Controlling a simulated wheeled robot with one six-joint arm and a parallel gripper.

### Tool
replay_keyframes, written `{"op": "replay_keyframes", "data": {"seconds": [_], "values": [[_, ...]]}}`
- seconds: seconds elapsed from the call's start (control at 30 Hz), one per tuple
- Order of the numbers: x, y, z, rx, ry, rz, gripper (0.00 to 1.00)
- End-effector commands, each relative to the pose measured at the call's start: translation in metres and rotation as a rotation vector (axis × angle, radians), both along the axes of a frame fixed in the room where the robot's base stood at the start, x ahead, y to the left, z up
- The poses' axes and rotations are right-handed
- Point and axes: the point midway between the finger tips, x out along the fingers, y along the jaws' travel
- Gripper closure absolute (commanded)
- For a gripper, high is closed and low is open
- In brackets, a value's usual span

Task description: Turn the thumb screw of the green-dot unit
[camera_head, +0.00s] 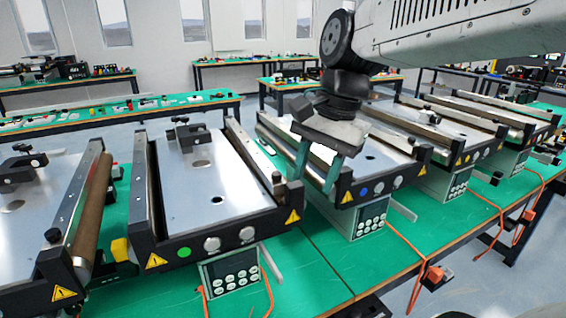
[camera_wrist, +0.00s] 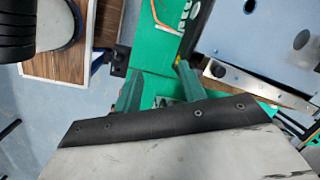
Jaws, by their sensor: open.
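My gripper (camera_head: 316,172) is open and empty, pointing down to the right of that screw, in front of the blue-dot unit's left side. In the wrist view my two green fingers (camera_wrist: 159,78) are apart with green table between them. I cannot tell which unit shows at the wrist view's right.
The blue-dot unit (camera_head: 380,172) stands close on the right and another conveyor (camera_head: 30,215) on the left. A keypad box (camera_head: 235,272) hangs in front of the green-dot unit. Orange cables (camera_head: 405,245) run over the green table (camera_head: 320,262).

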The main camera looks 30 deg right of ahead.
Motion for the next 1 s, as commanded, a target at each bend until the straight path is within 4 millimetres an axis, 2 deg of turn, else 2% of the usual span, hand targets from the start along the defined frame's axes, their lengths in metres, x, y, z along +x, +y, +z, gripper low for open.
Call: {"op": "replay_keyframes", "data": {"seconds": [0.03,0.1,0.2,0.33,0.47,0.8,1.0], "values": [[0.021,-0.003,0.007,0.044,0.032,-0.147,0.59],[0.046,-0.007,0.016,0.106,0.079,-0.347,0.59],[0.074,-0.012,0.024,0.177,0.141,-0.576,0.59],[0.097,-0.016,0.031,0.234,0.195,-0.759,0.59],[0.105,-0.016,0.027,0.254,0.219,-0.825,0.59],[0.111,0.003,-0.020,0.254,0.220,-0.826,0.59],[0.113,0.010,-0.037,0.254,0.217,-0.827,0.59]]}}
